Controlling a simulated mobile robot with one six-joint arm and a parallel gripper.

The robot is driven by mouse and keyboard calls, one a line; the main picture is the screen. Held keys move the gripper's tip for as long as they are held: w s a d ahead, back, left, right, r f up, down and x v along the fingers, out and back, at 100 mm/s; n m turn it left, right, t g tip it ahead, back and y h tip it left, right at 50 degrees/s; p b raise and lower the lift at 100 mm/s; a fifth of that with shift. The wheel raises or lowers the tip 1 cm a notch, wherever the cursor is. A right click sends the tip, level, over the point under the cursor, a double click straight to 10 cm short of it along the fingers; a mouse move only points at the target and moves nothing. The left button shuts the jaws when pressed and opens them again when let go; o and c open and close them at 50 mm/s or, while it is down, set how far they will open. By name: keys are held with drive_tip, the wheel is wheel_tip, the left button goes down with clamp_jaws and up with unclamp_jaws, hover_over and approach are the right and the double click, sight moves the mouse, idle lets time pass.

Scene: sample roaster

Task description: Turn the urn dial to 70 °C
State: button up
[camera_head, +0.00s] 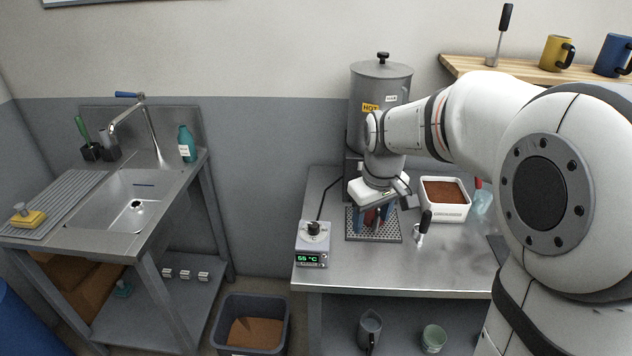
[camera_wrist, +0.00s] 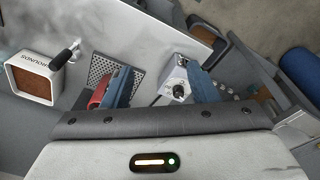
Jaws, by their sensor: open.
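The urn (camera_head: 364,83) is a tall grey cylinder with a lidded top and a yellow HOT label, at the back of the steel counter. Its dial (camera_head: 314,228) is a dark knob on top of a small grey control box (camera_head: 312,244) at the counter's front left. The green display appears to read 55 °C. In the wrist view the dial (camera_wrist: 178,91) shows beside the right finger. My gripper (camera_head: 371,222) is open, pointing down over the drip grate, right of the control box and apart from it. A red part shows by the fingers; I cannot tell what it is.
A perforated drip grate (camera_head: 372,239) lies below my gripper. A white grounds box (camera_head: 445,213) and a black-handled tool (camera_head: 425,222) are to its right. A cable rises behind the control box. The counter's front edge is close to the box.

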drive_tip(key=w+a+f+n+p, duration=0.35)
drive_tip(key=w+a, duration=0.25)
drive_tip(key=w, duration=0.4)
drive_tip(key=n+g+p, duration=0.1)
drive_tip(key=n, duration=0.3)
hover_over(313, 224)
drive_tip(key=shift+m, duration=0.25)
drive_tip(key=f, duration=0.6)
drive_tip(key=shift+s+d+f, duration=0.1)
drive_tip(key=shift+d+f, duration=0.05)
drive_tip(key=shift+d, duration=0.05)
drive_tip(key=shift+a+f, duration=0.15)
drive_tip(key=shift+f, duration=0.15)
wheel_tip(313, 224, down, 8)
drive_tip(key=shift+r+p, duration=0.25)
drive_tip(key=shift+p, duration=0.7)
drive_tip(key=shift+c, duration=0.4)
drive_tip(key=c, duration=0.9)
